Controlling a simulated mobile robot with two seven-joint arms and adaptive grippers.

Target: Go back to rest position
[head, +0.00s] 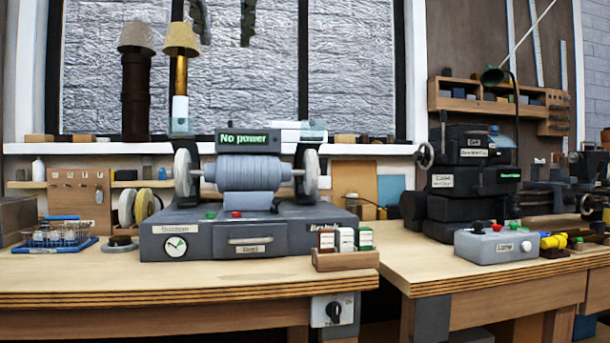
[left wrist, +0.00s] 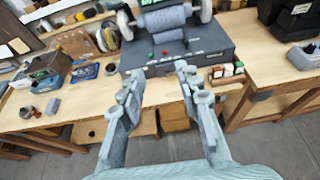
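My left gripper (head: 222,22) shows at the top edge of the head view, its two dark fingers hanging down in front of the window, well above the bench. In the left wrist view the left gripper (left wrist: 158,82) has its fingers wide apart with nothing between them. A grey winding machine (head: 248,232) with a "No power" display (head: 248,140) stands on the bench below; it also shows beyond the fingertips in the left wrist view (left wrist: 205,62). My right gripper is in neither view.
Two lamps with shades (head: 181,40) stand behind the machine. A wire basket (head: 60,235) is at the left, a small wooden box (head: 345,261) at the front right. Floor in front is clear.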

